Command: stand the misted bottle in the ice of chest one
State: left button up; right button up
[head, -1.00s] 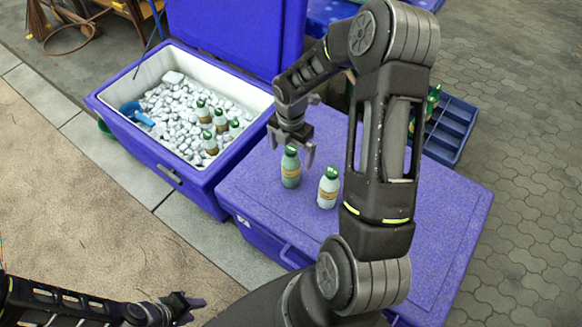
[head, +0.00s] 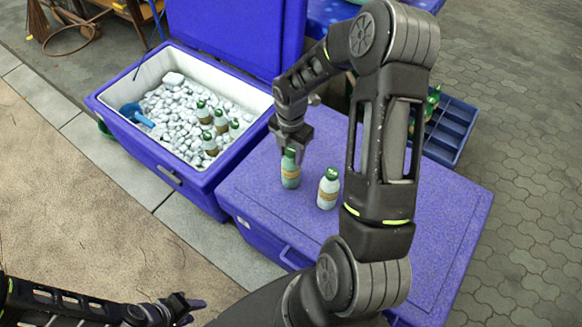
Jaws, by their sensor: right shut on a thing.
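Two bottles with green caps and tan labels stand upright on the closed blue lid (head: 400,235). The left bottle (head: 290,181) is pale green; the right bottle (head: 328,192) looks whiter. I cannot tell for sure which is misted. My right gripper (head: 291,153) is shut on the left bottle near its cap, which the fingers partly hide. The open blue chest (head: 98,103) stands to the left, with a white inner wall and ice (head: 172,112) inside. Several green-capped bottles (head: 209,142) stand in its ice. My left gripper (head: 191,306) is low at the left, away from everything; its jaw opening is unclear.
A blue scoop (head: 135,113) lies in the ice at the chest's left side. The chest's raised lid (head: 235,35) stands at its back. A blue crate (head: 452,125) with bottles is at the right, behind my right arm. Ice left of the standing bottles is clear.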

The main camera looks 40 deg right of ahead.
grip_shut()
notch_tip(320, 180, up, 19)
jog(key=p, duration=1.5)
jog(key=shift+p, duration=0.4)
